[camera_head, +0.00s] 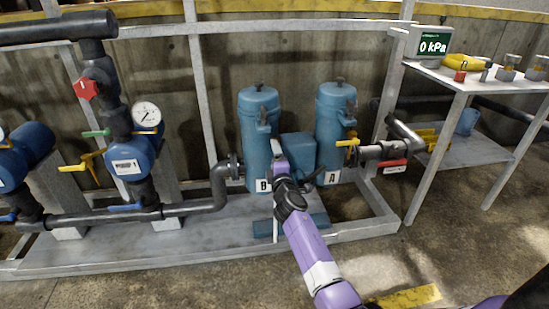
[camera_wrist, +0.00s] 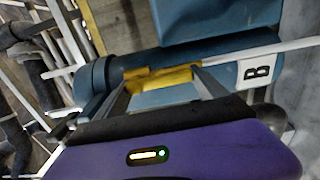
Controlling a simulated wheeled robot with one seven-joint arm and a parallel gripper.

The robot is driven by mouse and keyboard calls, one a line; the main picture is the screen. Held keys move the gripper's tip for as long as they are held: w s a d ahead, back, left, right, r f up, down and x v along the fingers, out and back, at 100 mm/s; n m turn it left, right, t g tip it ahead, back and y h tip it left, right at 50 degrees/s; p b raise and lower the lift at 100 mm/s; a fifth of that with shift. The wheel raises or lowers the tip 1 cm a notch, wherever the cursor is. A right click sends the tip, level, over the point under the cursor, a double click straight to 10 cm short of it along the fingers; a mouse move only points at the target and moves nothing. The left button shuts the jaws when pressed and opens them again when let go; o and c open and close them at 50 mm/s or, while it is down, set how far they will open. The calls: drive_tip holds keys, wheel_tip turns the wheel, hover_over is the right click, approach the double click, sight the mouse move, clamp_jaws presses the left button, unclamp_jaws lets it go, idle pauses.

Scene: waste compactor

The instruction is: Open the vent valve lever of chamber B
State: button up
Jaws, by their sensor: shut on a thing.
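Chamber B (camera_head: 257,125) is a blue upright cylinder with a white "B" label at its foot. In the wrist view its blue body (camera_wrist: 90,82) and the B label (camera_wrist: 257,70) lie just beyond my gripper (camera_wrist: 161,82). The two fingers are shut on a yellow lever (camera_wrist: 160,77) at the chamber's side. The lever lies roughly along the cylinder in that view. In the head view my gripper covers the front of chamber B and hides the lever and fingertips.
Chamber A (camera_head: 331,125) stands to the right with its own yellow lever (camera_head: 347,142). A blue box (camera_head: 298,147) sits between the chambers. Pipes, a gauge (camera_head: 146,114) and valves are at the left. A shelf (camera_head: 490,82) with a 0 kPa display (camera_head: 432,46) is at the right.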

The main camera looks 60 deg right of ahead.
drive_tip(key=shift+a, duration=0.1)
drive_tip(key=o, duration=2)
drive_tip(key=p+v, duration=0.1)
drive_tip(key=v, duration=0.6)
drive_tip(key=shift+s+a, duration=0.2)
drive_tip(key=shift+a, duration=0.1)
